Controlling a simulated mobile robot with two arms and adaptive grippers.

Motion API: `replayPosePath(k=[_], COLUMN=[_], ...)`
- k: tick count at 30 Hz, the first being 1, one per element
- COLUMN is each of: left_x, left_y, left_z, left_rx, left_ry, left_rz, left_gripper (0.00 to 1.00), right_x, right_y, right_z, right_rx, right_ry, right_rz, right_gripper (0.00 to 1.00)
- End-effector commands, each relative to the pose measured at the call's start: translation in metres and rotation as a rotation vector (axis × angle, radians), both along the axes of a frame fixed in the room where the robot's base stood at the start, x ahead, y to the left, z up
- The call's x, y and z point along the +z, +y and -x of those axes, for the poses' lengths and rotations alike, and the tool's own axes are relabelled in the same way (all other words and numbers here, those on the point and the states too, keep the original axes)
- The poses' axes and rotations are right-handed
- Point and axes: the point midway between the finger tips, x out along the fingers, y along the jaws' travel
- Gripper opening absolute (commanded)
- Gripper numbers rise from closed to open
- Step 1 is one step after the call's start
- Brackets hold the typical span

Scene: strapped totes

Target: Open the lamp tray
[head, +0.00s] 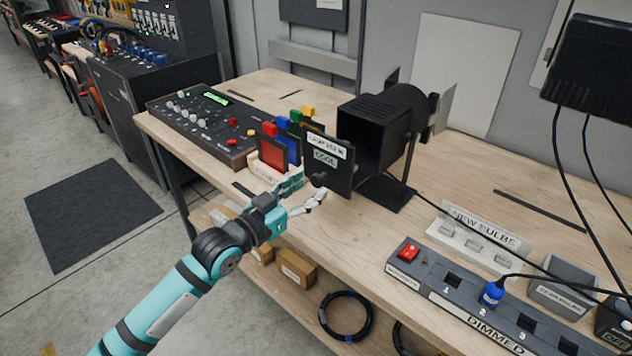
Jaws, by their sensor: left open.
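A black stage lamp (375,127) stands on the wooden workbench with its dark, hollow front facing me. A black panel (341,178) with white labels, one reading COOL, stands upright at the lamp's left front; I take it for the lamp tray's front. A dark round knob (319,180) shows low on this panel. How the panel joins the lamp is hard to see. My left gripper (307,190) is open and empty, just left of and below the knob, with its fingers pointing toward the panel. I cannot tell whether a finger touches it. My right gripper is out of view.
Coloured filters in a holder (268,172) stand close behind my left gripper. A control desk (205,122) is further left. On the right are a NEW BULBS rack (470,240), a DIMMED power strip (455,290) and hanging cables.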

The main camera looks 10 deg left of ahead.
Motion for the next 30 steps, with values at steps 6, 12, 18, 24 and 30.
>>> replayPosePath(k=[6, 12, 18, 24, 30], left_x=[-0.002, -0.001, 0.0, 0.0, -0.001], left_y=[0.029, 0.044, 0.048, 0.048, 0.048], left_z=[0.039, 0.06, 0.066, 0.065, 0.065], left_rx=[0.0, 0.001, 0.0, 0.0, 0.002], left_ry=[0.002, 0.002, 0.001, 0.001, 0.002], left_rz=[-0.004, -0.002, 0.0, -0.001, 0.0], left_gripper=[0.52, 0.52, 0.52, 0.52, 0.52], right_x=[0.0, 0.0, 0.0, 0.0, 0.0], right_y=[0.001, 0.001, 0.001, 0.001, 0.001], right_z=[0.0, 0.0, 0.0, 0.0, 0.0], right_rx=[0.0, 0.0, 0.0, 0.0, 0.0], right_ry=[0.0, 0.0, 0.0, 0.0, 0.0], right_rz=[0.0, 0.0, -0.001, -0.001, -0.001], right_gripper=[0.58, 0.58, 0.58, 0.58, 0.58])
